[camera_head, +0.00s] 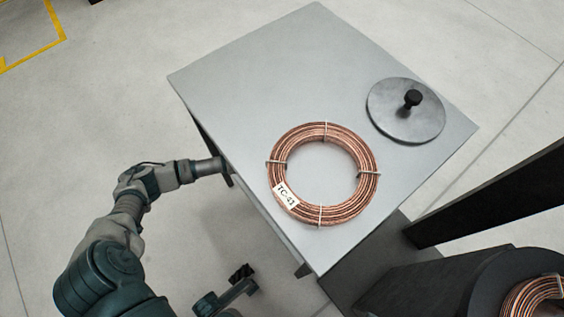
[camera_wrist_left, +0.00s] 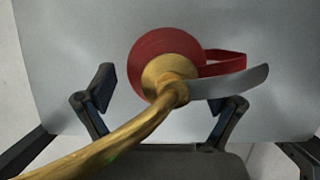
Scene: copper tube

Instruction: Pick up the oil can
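The oil can shows only in the left wrist view: a round red body (camera_wrist_left: 165,45), a long golden spout (camera_wrist_left: 125,142) towards the camera, a red loop handle and a curved grey lever (camera_wrist_left: 232,83). My left gripper (camera_wrist_left: 165,103) is open, with one dark finger on each side of the can. Both fingers look apart from it. In the head view, my left arm reaches the table's left edge, where the gripper is mostly hidden. The can is not visible in that view.
The grey table (camera_head: 250,80) holds a copper tube coil (camera_head: 285,200) tagged TC-43 and a round grey lid (camera_head: 390,110) with a black knob. A dark stand with another copper coil (camera_head: 530,300) is at bottom right. Open floor lies left of the table.

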